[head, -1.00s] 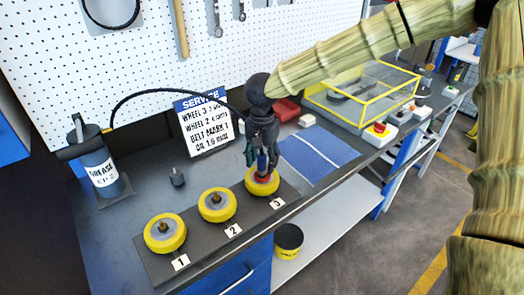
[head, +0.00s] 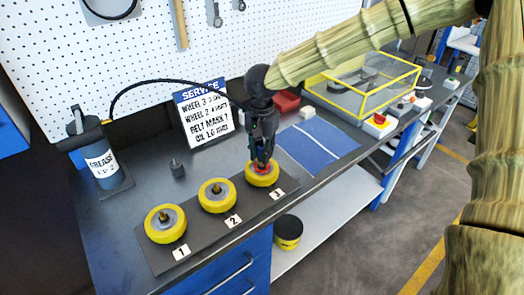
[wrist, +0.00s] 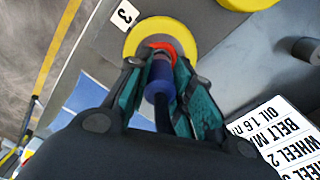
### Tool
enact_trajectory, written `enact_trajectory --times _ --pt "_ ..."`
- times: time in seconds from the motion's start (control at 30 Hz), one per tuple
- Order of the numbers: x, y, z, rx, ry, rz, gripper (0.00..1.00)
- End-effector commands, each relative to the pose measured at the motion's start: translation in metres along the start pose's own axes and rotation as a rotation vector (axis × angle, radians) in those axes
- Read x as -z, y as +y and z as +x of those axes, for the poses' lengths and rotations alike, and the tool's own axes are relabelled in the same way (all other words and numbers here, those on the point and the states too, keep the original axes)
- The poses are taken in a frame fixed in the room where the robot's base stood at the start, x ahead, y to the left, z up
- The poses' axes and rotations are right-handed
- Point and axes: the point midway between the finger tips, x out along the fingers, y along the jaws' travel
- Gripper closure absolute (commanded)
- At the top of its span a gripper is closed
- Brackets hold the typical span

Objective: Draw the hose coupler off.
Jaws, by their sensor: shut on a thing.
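The hose coupler (wrist: 160,82) is a dark blue cylinder with a red ring at its end, between the two fingers of my gripper (wrist: 158,68) in the wrist view. It is on the middle of the yellow wheel at label 3 (wrist: 138,28), with the red part against the hub; I cannot tell whether it is fully seated. In the head view my gripper (head: 264,158) points down over wheel 3 (head: 262,178) and is shut on the coupler, mostly hiding it. A black hose (head: 165,83) runs from the grease canister (head: 98,160) to behind my gripper.
Wheels 1 (head: 165,225) and 2 (head: 217,196) stand on the same dark board to the left. A service sign (head: 205,115) stands close behind my gripper. A blue mat (head: 320,150) and a yellow-framed clear case (head: 362,88) lie to the right.

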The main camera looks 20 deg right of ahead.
Motion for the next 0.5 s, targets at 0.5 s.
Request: enact_trajectory --times 0.5 --pt "0.000 0.000 -0.013 0.001 0.000 -0.001 1.00"
